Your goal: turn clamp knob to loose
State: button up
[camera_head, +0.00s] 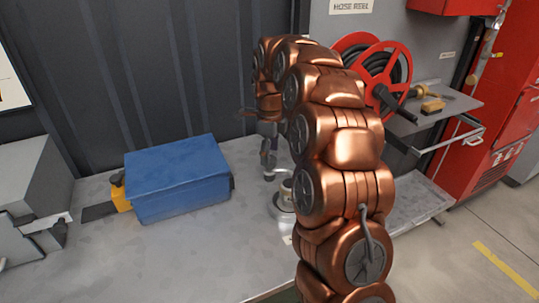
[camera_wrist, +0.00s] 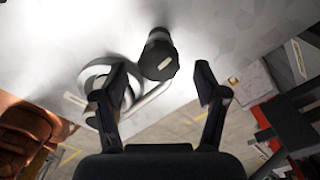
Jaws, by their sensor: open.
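In the wrist view a dark, faceted knob (camera_wrist: 158,60) with a small pale mark on its end face sits between and just beyond the fingertips of my gripper (camera_wrist: 162,76). A gap shows on both sides of the knob. A round pale metal fitting (camera_wrist: 96,76) with a bar lies behind my left finger and is partly hidden by it. In the head view my gripper (camera_head: 268,164) points down over the grey bench. A small silver fitting (camera_head: 281,203) stands below it, partly hidden by my copper arm. I cannot make out the knob there.
A blue box (camera_head: 178,178) sits on the grey bench (camera_head: 200,255) left of my gripper, with a yellow item (camera_head: 120,193) beside it. A red hose reel (camera_head: 385,75) and a shelf (camera_head: 440,103) are behind my arm. The bench front is clear.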

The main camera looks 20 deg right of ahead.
jog(key=shift+f, duration=0.9)
jog(key=shift+c, duration=0.3)
jog(key=c, duration=1.1)
